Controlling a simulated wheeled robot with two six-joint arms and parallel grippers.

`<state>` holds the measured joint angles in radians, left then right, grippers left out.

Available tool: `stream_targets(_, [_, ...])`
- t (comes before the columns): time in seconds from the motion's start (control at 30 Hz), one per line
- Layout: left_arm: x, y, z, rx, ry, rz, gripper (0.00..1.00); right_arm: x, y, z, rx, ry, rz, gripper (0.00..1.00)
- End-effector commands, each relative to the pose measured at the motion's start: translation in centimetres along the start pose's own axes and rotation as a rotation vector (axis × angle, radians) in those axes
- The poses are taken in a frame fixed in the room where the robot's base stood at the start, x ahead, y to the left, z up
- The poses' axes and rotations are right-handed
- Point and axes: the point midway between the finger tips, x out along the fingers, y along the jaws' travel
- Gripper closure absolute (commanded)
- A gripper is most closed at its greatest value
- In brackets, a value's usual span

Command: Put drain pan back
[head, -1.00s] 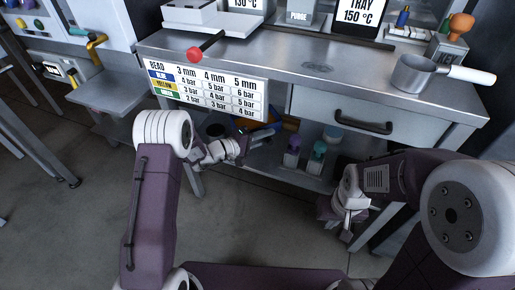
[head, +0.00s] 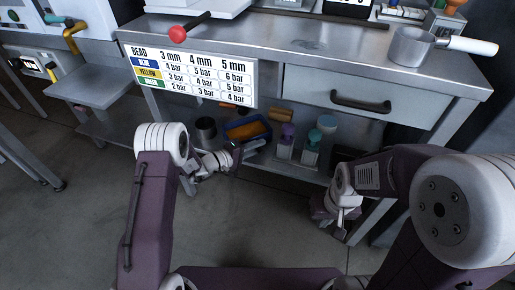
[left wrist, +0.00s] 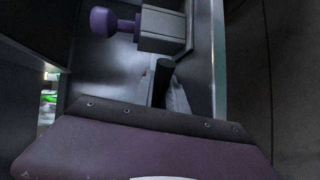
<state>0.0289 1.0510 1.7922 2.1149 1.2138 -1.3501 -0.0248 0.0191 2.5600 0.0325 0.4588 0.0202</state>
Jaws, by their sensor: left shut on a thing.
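My left gripper (head: 240,156) is low in front of the bench, at the front of its lower shelf. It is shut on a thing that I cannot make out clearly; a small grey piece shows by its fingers. In the left wrist view a dark bar (left wrist: 161,82) with a grey part beside it shows beyond my purple wrist housing. I cannot tell whether this is the drain pan. A round metal pan (head: 411,46) with a white handle stands on the bench top at the right. My right gripper (head: 338,222) hangs low at the right; its finger opening is unclear.
The lower shelf (head: 270,163) holds a grey cup (head: 205,130), a blue tray (head: 266,128) with orange contents, and bottles with purple (head: 288,131) and teal caps. A pressure chart (head: 190,76) hangs at the bench front. A drawer handle (head: 361,104) sticks out.

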Motion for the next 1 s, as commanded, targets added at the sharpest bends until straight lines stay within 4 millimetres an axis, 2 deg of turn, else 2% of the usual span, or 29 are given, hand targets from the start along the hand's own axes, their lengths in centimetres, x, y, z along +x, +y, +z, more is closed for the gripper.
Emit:
stream_targets(0.13, [0.1,-0.4,0.0,0.001,0.000,0.001,1.00,0.5,0.0,0.1,0.000,0.000,0.000,1.00])
stream_targets(0.17, [0.1,-0.3,0.0,0.000,0.000,0.000,0.74,0.3,0.0,0.0,0.000,0.000,0.000,1.00])
stream_targets(0.2, [0.1,-0.3,0.0,0.000,0.000,0.000,0.63,0.3,0.0,0.0,0.000,0.000,0.000,1.00])
stream_targets(0.23, [0.1,-0.3,0.0,0.000,0.000,0.000,0.61,0.3,0.0,0.0,0.000,0.000,0.000,1.00])
stream_targets(0.5, [0.0,-0.2,0.0,0.000,0.000,0.000,0.61,0.3,0.0,0.0,0.000,0.000,0.000,1.00])
stream_targets(0.63, [-0.5,0.2,-0.1,-0.001,0.001,-0.002,0.61,-0.5,0.0,-0.1,0.000,0.000,0.000,1.00])
stream_targets(0.77, [-2.8,0.4,-0.1,-0.004,0.003,-0.003,0.61,-1.6,0.0,-0.2,0.000,0.000,0.000,1.00])
stream_targets(1.0, [-8.5,0.5,-0.2,-0.004,0.005,-0.002,0.61,-3.8,-0.1,-0.4,0.000,0.000,0.000,1.00])
